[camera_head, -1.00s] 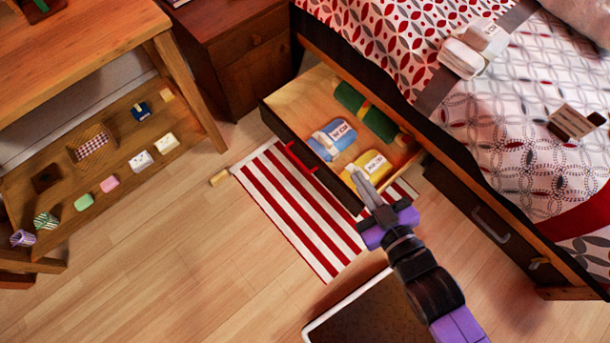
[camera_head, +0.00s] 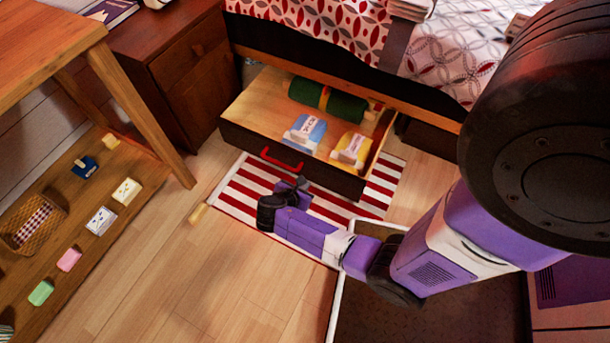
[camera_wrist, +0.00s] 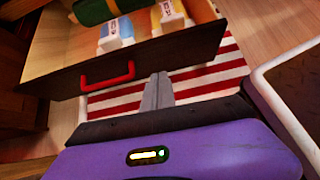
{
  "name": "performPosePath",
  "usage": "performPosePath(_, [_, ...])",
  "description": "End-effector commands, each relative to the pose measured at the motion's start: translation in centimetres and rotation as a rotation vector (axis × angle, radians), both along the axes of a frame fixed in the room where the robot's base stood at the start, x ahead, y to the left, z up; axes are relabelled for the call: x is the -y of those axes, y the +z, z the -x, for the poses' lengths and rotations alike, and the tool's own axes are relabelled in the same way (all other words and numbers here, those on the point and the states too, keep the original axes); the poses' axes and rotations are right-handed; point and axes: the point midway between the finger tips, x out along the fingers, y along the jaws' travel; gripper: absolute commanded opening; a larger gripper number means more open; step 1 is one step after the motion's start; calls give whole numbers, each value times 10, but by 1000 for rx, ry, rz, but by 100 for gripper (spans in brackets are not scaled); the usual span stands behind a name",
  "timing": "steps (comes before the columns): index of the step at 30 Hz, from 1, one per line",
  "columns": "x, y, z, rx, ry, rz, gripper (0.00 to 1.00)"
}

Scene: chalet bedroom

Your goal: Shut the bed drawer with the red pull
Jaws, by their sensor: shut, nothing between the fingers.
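The bed drawer (camera_head: 318,172) stands pulled out from under the bed, with its dark front facing me. Its red pull (camera_head: 282,158) is on the front, and the pull also shows in the wrist view (camera_wrist: 107,77). A green roll (camera_head: 328,100), a blue-and-white packet (camera_head: 304,132) and a yellow-and-white packet (camera_head: 351,149) lie inside. My gripper (camera_wrist: 158,88) is shut and empty. In the wrist view its fingertips are close to the drawer front, to the right of the red pull.
A red-and-white striped rug (camera_head: 240,190) lies below the drawer. A nightstand (camera_head: 190,80) stands left of the drawer. A wooden table with a low shelf (camera_head: 130,205) holding small items is at the left.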

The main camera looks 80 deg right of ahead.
Motion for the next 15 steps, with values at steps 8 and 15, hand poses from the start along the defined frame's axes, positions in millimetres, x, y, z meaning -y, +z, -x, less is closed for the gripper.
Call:
performPosePath(8, [10, -12, 7, -48, 20, -10, 0])
performPosePath(15, [42, -44, 14, -44, 18, -10, 0])
